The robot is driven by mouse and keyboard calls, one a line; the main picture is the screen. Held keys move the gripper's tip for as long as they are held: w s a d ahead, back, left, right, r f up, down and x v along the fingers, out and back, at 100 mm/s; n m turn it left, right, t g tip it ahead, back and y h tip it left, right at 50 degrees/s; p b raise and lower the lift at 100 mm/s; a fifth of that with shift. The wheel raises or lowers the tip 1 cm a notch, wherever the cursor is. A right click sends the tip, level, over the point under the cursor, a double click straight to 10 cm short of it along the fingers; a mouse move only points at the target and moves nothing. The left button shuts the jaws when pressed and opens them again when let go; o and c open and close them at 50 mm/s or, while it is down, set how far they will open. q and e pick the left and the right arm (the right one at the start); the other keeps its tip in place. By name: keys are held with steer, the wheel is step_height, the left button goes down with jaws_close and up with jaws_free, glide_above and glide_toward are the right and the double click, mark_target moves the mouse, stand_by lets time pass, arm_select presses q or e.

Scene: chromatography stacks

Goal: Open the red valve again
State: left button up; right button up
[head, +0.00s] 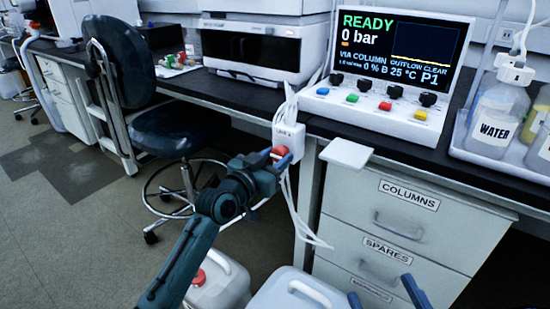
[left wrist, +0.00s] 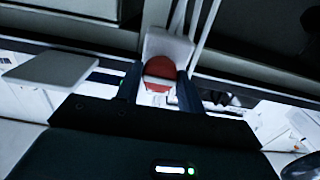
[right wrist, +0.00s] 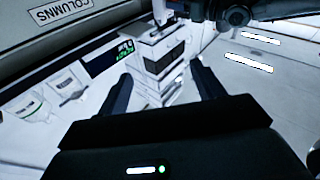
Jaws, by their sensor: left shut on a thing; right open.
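The red valve (head: 279,151) is a red knob on a small white box (head: 290,136) at the bench's front edge. My left gripper (head: 281,158) is shut on it. In the left wrist view the red valve (left wrist: 160,68) sits between the two fingers, with a pale stripe across its face. My right gripper (head: 384,295) is open and empty, low in front of the drawers. In the right wrist view its fingers (right wrist: 163,90) are wide apart with nothing between them.
A console (head: 390,75) reads READY, 0 bar and OUTFLOW CLEAR. White tubes hang below the valve box. A small white ledge (head: 346,153) juts out to its right. Drawers (head: 400,225) stand below, jugs (head: 305,292) on the floor, a chair (head: 165,130) left, a WATER bottle (head: 493,120) right.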

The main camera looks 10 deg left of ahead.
arm_select(q)
steer(key=shift+p, duration=0.35)
steer(key=shift+c, duration=0.2)
steer(key=shift+r+n+p, duration=0.2)
steer(key=shift+n+p, duration=0.8)
steer(key=shift+n, duration=0.1)
steer(key=shift+n+p, duration=0.75)
steer(key=shift+n, duration=0.15)
steer(key=shift+n+p, duration=0.3)
steer(key=shift+n, duration=0.1)
steer(key=n+p, duration=0.1)
steer(key=n, duration=0.2)
steer(key=shift+f+n+p, duration=0.1)
steer(key=shift+n+p, duration=0.2)
steer(key=shift+p, duration=0.1)
steer(key=n+p, duration=0.1)
steer(key=n, duration=0.3)
steer(key=shift+n, duration=0.3)
steer(key=n+p, duration=0.1)
steer(key=n, duration=0.3)
steer(key=shift+f, duration=0.1)
steer(key=shift+n, duration=0.4)
arm_select(e)
steer(key=d+g+h, duration=0.1)
steer(key=m+g+h, duration=0.1)
steer(key=d+g+h, duration=0.1)
steer(key=shift+s+d+f+m+h, duration=0.15)
steer(key=shift+d+f+m+h, duration=0.1)
steer(key=shift+d+m+h, duration=0.05)
steer(key=shift+g, duration=0.3)
